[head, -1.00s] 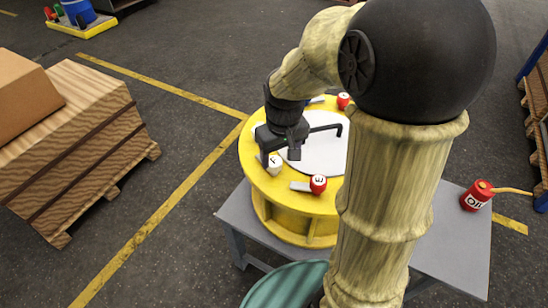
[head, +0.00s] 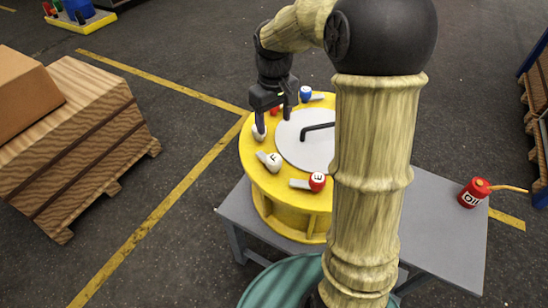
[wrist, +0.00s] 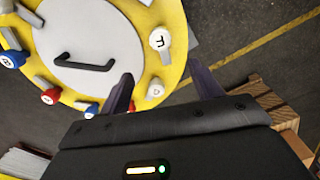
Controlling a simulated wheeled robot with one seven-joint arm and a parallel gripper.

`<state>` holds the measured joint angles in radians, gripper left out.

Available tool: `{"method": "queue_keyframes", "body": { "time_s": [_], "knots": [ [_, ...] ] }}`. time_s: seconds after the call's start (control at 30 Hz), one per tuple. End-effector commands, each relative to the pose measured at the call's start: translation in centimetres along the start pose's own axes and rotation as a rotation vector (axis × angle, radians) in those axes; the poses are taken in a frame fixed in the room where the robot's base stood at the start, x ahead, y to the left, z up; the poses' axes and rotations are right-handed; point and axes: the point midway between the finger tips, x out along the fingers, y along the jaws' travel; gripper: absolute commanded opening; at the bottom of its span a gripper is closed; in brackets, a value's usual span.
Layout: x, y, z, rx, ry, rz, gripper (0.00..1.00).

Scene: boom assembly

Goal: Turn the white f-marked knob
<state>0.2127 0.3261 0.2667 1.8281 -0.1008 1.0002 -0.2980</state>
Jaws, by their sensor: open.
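The white knob marked F (head: 273,161) sits on the near left of the yellow round drum top (head: 290,178), its pale lever pointing left. In the wrist view the F knob (wrist: 159,41) shows at the upper middle, beyond my fingertips. My gripper (head: 274,118) is open above the far left of the drum. It is apart from the F knob, over another white knob (head: 258,133). In the wrist view that second white knob (wrist: 155,90) lies between the two fingers (wrist: 163,82), with its mark too small to read. I cannot tell whether the fingers touch it.
A red knob marked E (head: 317,181) and a blue knob (head: 305,92) also sit on the rim. A grey centre disc carries a black bent handle (head: 318,127). A red oil can (head: 475,193) stands on the grey table. A wooden crate (head: 75,150) is at left.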

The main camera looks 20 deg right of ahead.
Motion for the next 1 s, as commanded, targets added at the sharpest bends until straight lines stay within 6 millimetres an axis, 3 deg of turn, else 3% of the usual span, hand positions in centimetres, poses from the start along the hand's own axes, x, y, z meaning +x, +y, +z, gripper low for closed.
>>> {"method": "queue_keyframes", "body": {
  "time_s": [0.7, 1.0],
  "knots": [
    [12.6, -0.1, 0.1, 0.000, -0.005, -0.003, 0.64],
    [15.7, -0.1, 0.1, 0.000, -0.001, -0.002, 0.64]
  ]
}}
